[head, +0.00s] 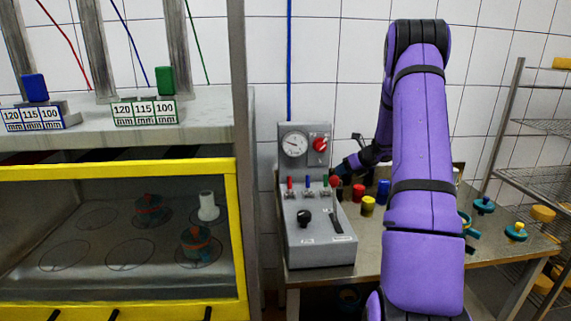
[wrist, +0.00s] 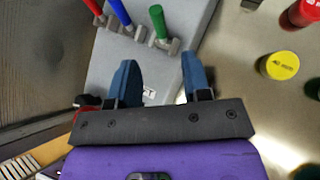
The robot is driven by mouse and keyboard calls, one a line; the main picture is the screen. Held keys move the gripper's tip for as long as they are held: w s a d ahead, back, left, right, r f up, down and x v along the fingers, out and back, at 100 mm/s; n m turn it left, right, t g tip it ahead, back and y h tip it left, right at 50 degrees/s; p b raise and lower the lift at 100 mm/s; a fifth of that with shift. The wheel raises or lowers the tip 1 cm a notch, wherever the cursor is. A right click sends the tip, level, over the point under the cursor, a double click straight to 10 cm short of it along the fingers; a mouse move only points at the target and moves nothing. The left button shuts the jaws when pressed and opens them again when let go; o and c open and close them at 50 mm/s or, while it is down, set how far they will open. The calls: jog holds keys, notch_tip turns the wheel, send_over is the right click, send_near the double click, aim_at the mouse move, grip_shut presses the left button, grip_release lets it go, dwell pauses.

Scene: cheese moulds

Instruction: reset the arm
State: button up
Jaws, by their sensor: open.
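My arm (head: 420,140) is purple and reaches over the steel table to the grey control box. My gripper (wrist: 160,75) shows in the wrist view with its two blue fingers apart and nothing between them. It hovers beside the control box (wrist: 185,70), near the green valve handle (wrist: 158,22). The blue handle (wrist: 120,14) and red handle (wrist: 94,8) lie further left. In the head view the gripper is small and partly hidden, close to the right side of the control box (head: 320,245).
The control box has a gauge (head: 294,143), a red knob (head: 320,144) and a black knob (head: 304,217). Red, yellow and blue pots (head: 368,205) stand beside it. Teal moulds (head: 516,231) stand at the table's right. A yellow-framed press cabinet (head: 120,172) fills the left.

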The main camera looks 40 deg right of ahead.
jog(key=s+a+r+n+g+y, duration=0.1)
jog(key=s+a+r+n, duration=0.1)
jog(key=a+r+n, duration=0.7)
jog(key=s+a+r+n+g, duration=0.2)
jog(key=a+r+n, duration=0.25)
jog(key=a, duration=0.75)
jog(key=s+a+r+n+g+y, duration=0.1)
jog(key=s+a+r+n, duration=0.1)
jog(key=a+r+n, duration=0.65)
jog(key=s+a+n+h, duration=0.1)
jog(key=s+a+n, duration=0.4)
jog(key=s, duration=0.3)
jog(key=s+a+r+n+h, duration=0.1)
jog(key=s+a+n, duration=0.4)
jog(key=s, duration=0.3)
jog(key=s+a+n+h, duration=0.2)
jog(key=s+a+n, duration=0.3)
jog(key=s, duration=0.3)
jog(key=shift+s+a+r, duration=0.3)
jog(key=shift+s+r, duration=0.1)
